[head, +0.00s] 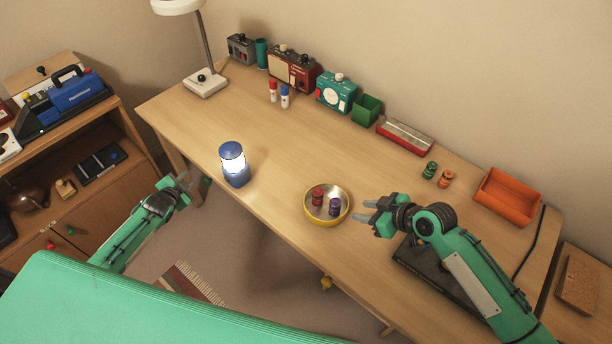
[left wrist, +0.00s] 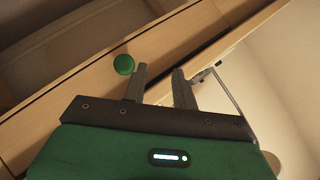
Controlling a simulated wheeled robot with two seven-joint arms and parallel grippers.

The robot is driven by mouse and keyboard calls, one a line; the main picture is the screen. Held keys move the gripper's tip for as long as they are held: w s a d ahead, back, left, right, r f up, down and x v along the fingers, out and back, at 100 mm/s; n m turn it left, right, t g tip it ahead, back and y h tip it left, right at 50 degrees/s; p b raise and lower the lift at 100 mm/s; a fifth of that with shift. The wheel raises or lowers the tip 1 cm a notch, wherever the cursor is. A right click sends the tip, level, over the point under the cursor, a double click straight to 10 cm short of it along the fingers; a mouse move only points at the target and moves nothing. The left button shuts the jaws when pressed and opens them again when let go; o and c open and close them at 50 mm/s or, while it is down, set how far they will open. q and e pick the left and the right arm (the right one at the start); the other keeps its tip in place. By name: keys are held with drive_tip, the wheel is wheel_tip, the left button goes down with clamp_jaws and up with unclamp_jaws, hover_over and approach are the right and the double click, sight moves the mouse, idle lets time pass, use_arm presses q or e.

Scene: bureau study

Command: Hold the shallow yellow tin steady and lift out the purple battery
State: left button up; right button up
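The shallow yellow tin (head: 312,214) stands on the desk near its front edge, in the middle of the head view. Inside it a red battery (head: 318,196) and the purple battery (head: 335,206) stand side by side. My right gripper (head: 366,210) is open and empty just to the right of the tin, its fingers pointing at it and apart from it. My left gripper (head: 178,184) is left of the desk, off its front edge and well away from the tin. In the left wrist view its fingers (left wrist: 158,88) are apart with nothing between them.
A lit blue lantern (head: 235,172) stands left of the tin. A dark flat object (head: 430,268) lies under my right forearm. Green and orange spools (head: 445,179), an orange tray (head: 506,198) and a red-and-silver case (head: 405,136) sit behind. The desk (head: 290,140) behind the tin is clear.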

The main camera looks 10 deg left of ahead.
sight(326, 205)
use_arm(q)
drive_tip(key=w+r+m+t, duration=0.1)
drive_tip(key=w+r, duration=0.3)
drive_tip(key=r, duration=0.4)
drive_tip(key=w+r+t, duration=0.2)
drive_tip(key=w+r, duration=0.3)
drive_tip(key=r, duration=0.2)
drive_tip(key=w+r+m+t, duration=0.1)
drive_tip(key=w+r, duration=0.3)
drive_tip(key=r, duration=0.4)
drive_tip(key=w+d+r+n+h, duration=0.2)
drive_tip(key=w+d+r, duration=0.1)
drive_tip(key=d+r, duration=0.2)
drive_tip(key=s+d+f+n+g+h, duration=0.1)
drive_tip(key=s+d+f+n+g, duration=0.15)
drive_tip(key=d, duration=0.55)
drive_tip(key=s+d+f+n+g, duration=0.1)
drive_tip(key=d+f+n+g, duration=0.25)
drive_tip(key=d, duration=0.35)
drive_tip(key=s+d+f+n+g+h, duration=0.1)
drive_tip(key=s+d+f+n+g, duration=0.15)
drive_tip(key=d, duration=0.55)
drive_tip(key=s+d+n+g+y, duration=0.2)
drive_tip(key=s+d+n+g, duration=0.55)
drive_tip(key=s+d, duration=0.65)
drive_tip(key=shift+m, duration=0.5)
drive_tip(key=f, duration=1.3)
drive_tip(key=shift+w+d+f, duration=0.1)
drive_tip(key=shift+w+f, duration=0.05)
drive_tip(key=shift+w, duration=0.15)
